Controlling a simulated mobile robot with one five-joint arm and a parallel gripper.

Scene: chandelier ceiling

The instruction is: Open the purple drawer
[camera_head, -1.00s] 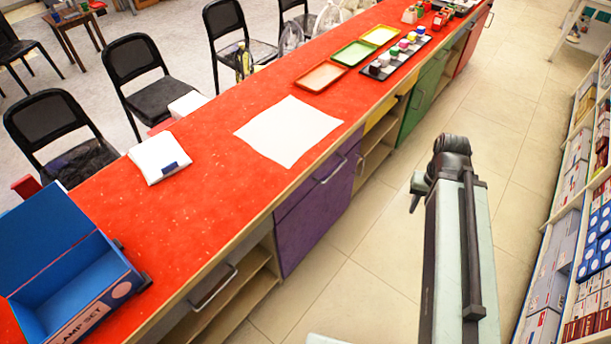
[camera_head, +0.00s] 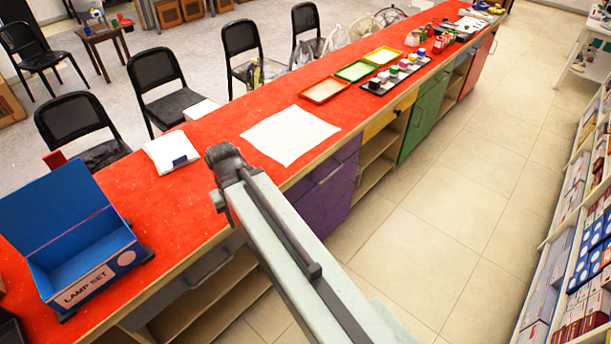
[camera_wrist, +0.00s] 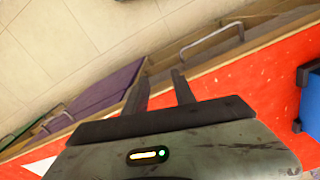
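The purple drawer (camera_head: 325,172) is in the front of the red-topped counter, above a purple door, with a bar handle. My arm partly covers its left side in the head view. In the wrist view the purple front (camera_wrist: 106,90) lies left of my gripper, with a handle farther left. My gripper (camera_wrist: 160,74) has its two dark fingers apart with nothing between them. It is over the counter's front edge, beside the purple unit and apart from it.
A grey drawer with a bar handle (camera_wrist: 212,36) is right of my gripper in the wrist view. The red counter (camera_head: 235,120) carries a blue box (camera_head: 95,270), white paper (camera_head: 290,134) and coloured trays. Shelves (camera_head: 575,260) stand at right. The tiled aisle (camera_head: 440,220) is clear.

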